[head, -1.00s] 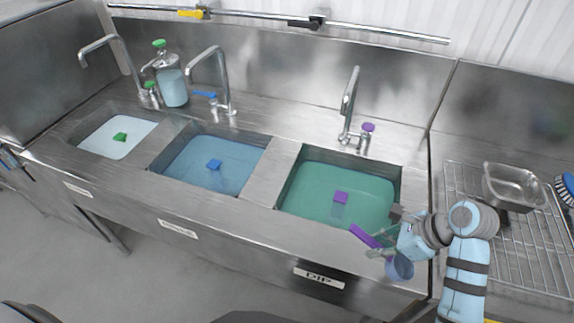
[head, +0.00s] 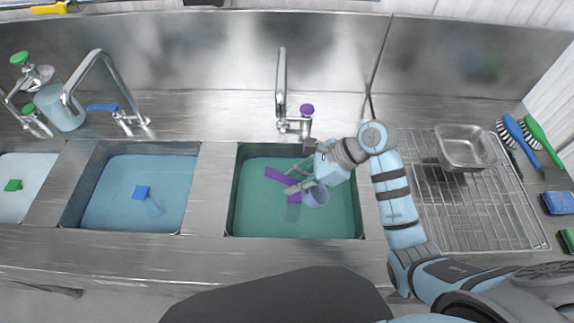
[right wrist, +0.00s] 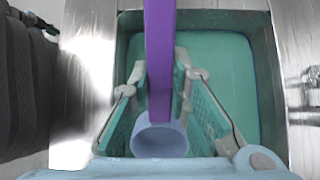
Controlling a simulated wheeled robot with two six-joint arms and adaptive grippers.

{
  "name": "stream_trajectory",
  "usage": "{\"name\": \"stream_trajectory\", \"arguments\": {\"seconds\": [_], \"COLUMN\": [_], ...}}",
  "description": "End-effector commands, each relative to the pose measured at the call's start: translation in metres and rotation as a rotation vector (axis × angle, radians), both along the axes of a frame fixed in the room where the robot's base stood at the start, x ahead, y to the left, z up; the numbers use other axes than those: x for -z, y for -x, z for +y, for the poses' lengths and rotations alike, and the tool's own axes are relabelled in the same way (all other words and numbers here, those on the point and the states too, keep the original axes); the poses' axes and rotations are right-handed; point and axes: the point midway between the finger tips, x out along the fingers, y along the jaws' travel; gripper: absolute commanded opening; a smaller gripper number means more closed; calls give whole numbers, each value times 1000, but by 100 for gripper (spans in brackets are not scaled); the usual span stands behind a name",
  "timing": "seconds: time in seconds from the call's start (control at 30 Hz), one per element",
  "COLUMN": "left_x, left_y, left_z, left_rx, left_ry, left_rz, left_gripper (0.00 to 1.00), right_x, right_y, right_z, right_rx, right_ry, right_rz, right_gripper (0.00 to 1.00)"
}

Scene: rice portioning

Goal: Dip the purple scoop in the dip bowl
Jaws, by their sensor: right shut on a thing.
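The purple scoop has a flat purple handle (head: 280,175) and a pale lavender cup (head: 315,196). My right gripper (head: 301,186) is shut on the scoop, which is over the right-hand sink basin (head: 231,205), the dip bowl, filled with green liquid. In the right wrist view, the handle (right wrist: 160,45) runs between the two fingers and the cup (right wrist: 160,140) lies near the palm. I cannot tell whether the cup touches the liquid. A small purple block (head: 294,197) shows in the basin, partly hidden by the scoop. My left gripper is not in view.
A basin with blue liquid (head: 170,178) lies to the left. A faucet (head: 282,90) and purple knob (head: 307,110) stand behind the dip basin. A wire rack (head: 480,215) with a metal pan (head: 465,147) is at the right, with brushes (head: 518,138) beyond.

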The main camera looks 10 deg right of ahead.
Motion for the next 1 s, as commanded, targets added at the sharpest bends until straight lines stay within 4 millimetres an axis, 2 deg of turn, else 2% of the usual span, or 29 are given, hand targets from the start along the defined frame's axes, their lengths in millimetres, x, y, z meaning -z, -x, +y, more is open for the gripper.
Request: {"name": "stream_trajectory", "arguments": {"seconds": [0.17, 0.27, 0.4, 0.6, 0.67, 0.87, 1.0], "left_x": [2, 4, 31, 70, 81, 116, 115], "left_y": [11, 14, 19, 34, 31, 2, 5], "left_z": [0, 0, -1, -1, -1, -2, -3], "left_rx": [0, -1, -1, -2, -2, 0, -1], "left_ry": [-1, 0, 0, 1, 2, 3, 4], "left_rz": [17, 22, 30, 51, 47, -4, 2], "left_gripper": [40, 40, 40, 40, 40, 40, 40], "right_x": [12, 29, 64, 93, 101, 123, 141], "right_y": [11, 11, 1, -5, -5, -4, -3], "right_z": [8, 10, 10, 8, 7, 7, 8], "right_rx": [-18, -24, -24, -19, -19, -18, -19], "right_ry": [-2, -2, 1, 1, 2, 2, 1], "right_rz": [-11, -10, -1, 2, 4, 4, 9], "right_gripper": [0, 0, 0, 0, 0, 0, 0]}}
